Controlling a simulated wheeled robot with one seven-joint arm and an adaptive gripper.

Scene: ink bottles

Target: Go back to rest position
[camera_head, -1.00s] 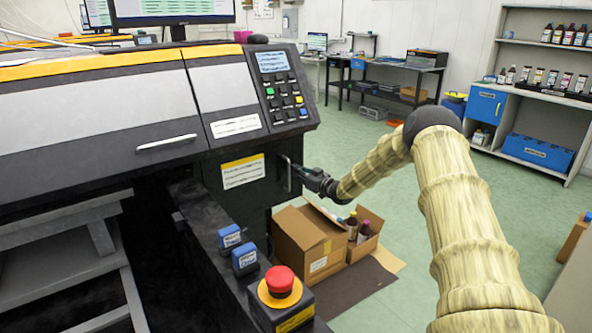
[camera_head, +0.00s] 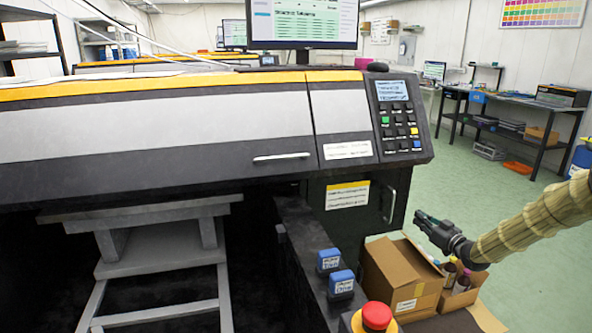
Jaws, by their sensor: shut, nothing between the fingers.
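My gripper (camera_head: 424,219) is at the end of my tan-sleeved arm, which reaches in from the right edge. It is shut and empty. It hangs in the air above the open cardboard box (camera_head: 392,278), to the right of the printer's lower door. The door's handle (camera_head: 391,206) is left of the fingertips, with a small gap showing between them in the picture. The large printer (camera_head: 190,125) fills the left and middle of the view.
Two blue-capped blocks (camera_head: 341,283) and a red emergency button (camera_head: 376,316) sit on the dark ledge at the front. A small box with bottles (camera_head: 460,290) stands beside the cardboard box. Green floor (camera_head: 490,180) is open to the right, before a back bench (camera_head: 510,110).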

